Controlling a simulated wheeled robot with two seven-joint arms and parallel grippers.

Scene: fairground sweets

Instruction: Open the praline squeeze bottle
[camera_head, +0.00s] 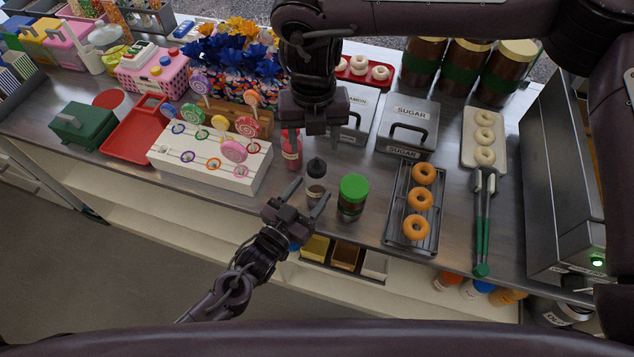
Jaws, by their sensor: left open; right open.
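A small squeeze bottle with a dark nozzle cap (316,170) and a pale, partly see-through body (315,187) stands upright near the counter's front edge. Its label is too small to read, but it seems to be the praline bottle. The cap is on the bottle. My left gripper (312,192) is open, low at the front, with its fingers at either side of the bottle's lower body; I cannot tell whether they touch it. My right gripper (315,131) is open and empty, pointing down from above, behind and above the cap.
A red bottle (291,153) stands just left and behind; a green-lidded jar (352,192) stands close on the right. A white lollipop stand (220,178) is further left.

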